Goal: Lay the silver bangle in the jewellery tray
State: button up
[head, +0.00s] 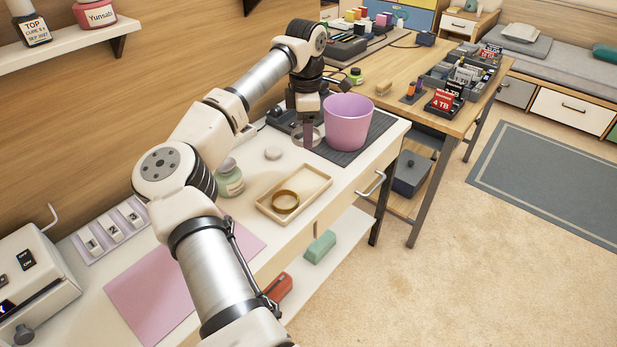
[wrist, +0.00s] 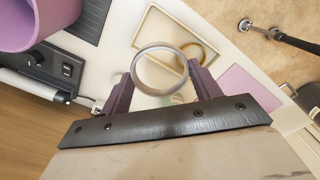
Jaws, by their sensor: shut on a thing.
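My gripper (head: 307,138) is shut on the silver bangle (head: 316,141) over the back of the white desk, just left of the purple pot. In the wrist view the bangle (wrist: 137,70) shows as a pale ring between the two fingers of my gripper (wrist: 160,82), its opening facing the camera. The jewellery tray (head: 305,181) is a shallow cream tray on the desk, nearer and to the left of my gripper. A gold bangle (head: 285,208) lies in its near part. In the wrist view the tray (wrist: 163,27) is partly hidden behind the silver bangle.
The purple pot (head: 347,125) stands on a dark mat (head: 325,152) close to my gripper. A green jar (head: 229,180) and a small pale disc (head: 273,153) are left of the tray. A pink mat (head: 150,290) lies nearer. The far half of the tray is bare.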

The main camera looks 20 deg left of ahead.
aim_at(307, 184)
notch_tip(307, 184, down, 15)
jog(key=shift+r+p, duration=0.15)
jog(key=shift+p, duration=0.85)
jog(key=shift+f, duration=0.25)
jog(key=o, duration=0.7)
jog(key=shift+r, duration=0.1)
notch_tip(307, 184, up, 12)
jog(key=shift+r+b, duration=0.15)
jog(key=shift+b, duration=1.05)
